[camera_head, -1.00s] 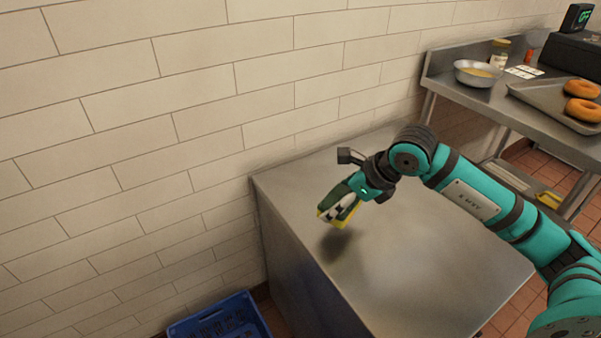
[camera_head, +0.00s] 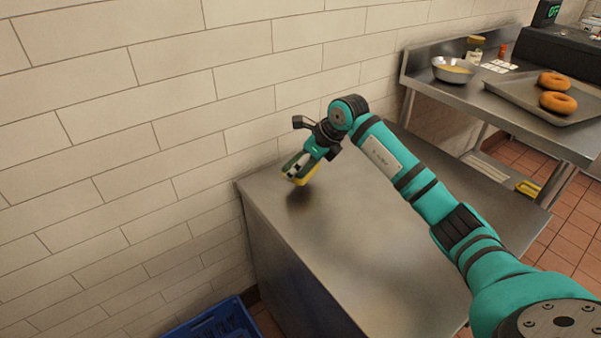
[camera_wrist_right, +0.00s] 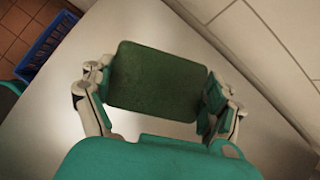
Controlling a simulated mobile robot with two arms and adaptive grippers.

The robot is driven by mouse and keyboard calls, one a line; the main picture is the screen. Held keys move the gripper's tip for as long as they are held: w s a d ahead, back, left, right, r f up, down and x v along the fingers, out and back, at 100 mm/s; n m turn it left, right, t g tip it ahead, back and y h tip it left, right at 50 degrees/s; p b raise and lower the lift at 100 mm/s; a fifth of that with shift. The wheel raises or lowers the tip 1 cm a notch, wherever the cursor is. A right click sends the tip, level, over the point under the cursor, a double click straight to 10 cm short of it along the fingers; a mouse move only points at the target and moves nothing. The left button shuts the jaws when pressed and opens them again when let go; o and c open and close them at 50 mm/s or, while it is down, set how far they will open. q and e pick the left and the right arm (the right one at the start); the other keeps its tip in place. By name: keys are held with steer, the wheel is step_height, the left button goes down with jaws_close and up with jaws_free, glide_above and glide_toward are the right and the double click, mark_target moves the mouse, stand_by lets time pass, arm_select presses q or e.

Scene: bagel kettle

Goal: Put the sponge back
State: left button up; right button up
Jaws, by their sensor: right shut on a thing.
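The sponge (camera_head: 301,179) is yellow with a dark green side. In the right wrist view its green face (camera_wrist_right: 157,82) fills the space between the two fingers. My right gripper (camera_head: 297,168) is shut on it and holds it over the far left part of the steel counter (camera_head: 360,230). A dark shadow lies on the counter under the sponge, and I cannot tell exactly how large the gap is. The gripper (camera_wrist_right: 157,95) grips the sponge by two opposite edges. My left gripper is in neither view.
A blue crate (camera_head: 215,322) stands on the floor left of the counter; it also shows in the wrist view (camera_wrist_right: 45,45). A tiled wall runs behind the counter. A steel table at right holds a metal bowl (camera_head: 453,70) and a tray (camera_head: 520,92) with bagels (camera_head: 557,102). The counter top is otherwise clear.

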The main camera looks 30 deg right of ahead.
mark_target(300, 171)
steer(key=shift+w, duration=0.3)
step_height(300, 171, down, 3)
steer(key=shift+s, duration=0.1)
steer(key=shift+f, duration=0.4)
steer(key=o, duration=0.6)
steer(key=shift+o, duration=0.8)
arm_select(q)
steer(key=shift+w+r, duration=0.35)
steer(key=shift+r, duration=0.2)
